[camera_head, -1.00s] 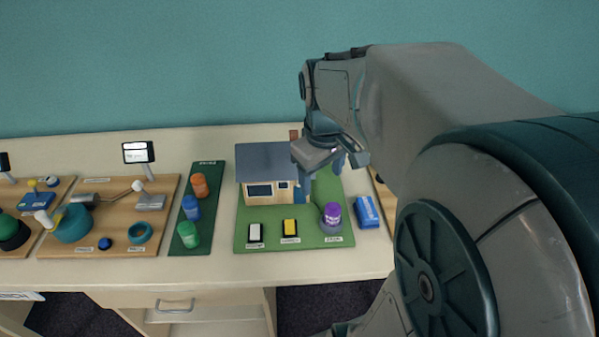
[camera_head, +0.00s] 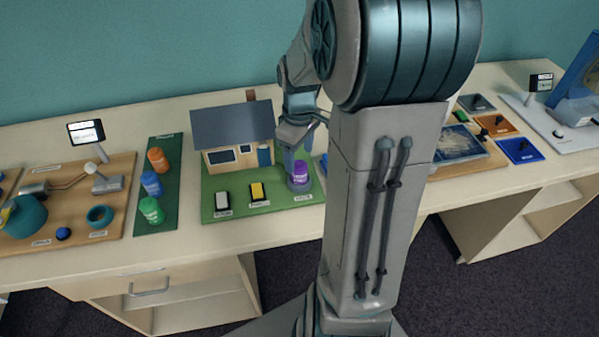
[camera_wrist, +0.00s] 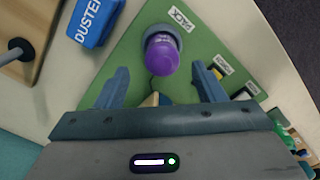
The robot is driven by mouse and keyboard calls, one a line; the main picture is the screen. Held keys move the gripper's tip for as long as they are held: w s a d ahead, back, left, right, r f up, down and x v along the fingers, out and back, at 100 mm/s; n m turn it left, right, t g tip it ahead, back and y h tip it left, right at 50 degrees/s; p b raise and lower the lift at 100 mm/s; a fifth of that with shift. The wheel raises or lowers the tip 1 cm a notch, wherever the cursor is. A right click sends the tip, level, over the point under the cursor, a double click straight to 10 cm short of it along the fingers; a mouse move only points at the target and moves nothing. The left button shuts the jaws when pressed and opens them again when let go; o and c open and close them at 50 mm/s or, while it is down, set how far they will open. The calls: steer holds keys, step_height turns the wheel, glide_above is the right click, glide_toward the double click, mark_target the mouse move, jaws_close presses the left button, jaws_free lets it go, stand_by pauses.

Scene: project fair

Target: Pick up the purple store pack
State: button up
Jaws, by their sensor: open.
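The purple store pack (camera_head: 300,169) is a small rounded purple cylinder in a grey round holder at the front right of the green house board (camera_head: 235,205). In the wrist view the purple pack (camera_wrist: 162,55) stands in its holder beside a PACK label, with its purple top toward the camera. My gripper (camera_head: 291,163) is just above and behind the pack in the head view, partly overlapping it. In the wrist view my gripper (camera_wrist: 160,72) is open, with one finger on each side of the pack in the picture and nothing held. Whether the fingers touch the pack cannot be told.
A model house (camera_head: 235,135) stands on the board just left of my gripper. A white switch (camera_head: 222,199) and a yellow switch (camera_head: 257,191) sit left of the pack. A blue duster (camera_wrist: 97,20) lies beside the board.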

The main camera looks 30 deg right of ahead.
mark_target(299, 163)
step_height(299, 163, down, 5)
steer(key=shift+s+a+f, duration=0.1)
steer(key=shift+s+f, duration=0.05)
steer(key=c, duration=1.1)
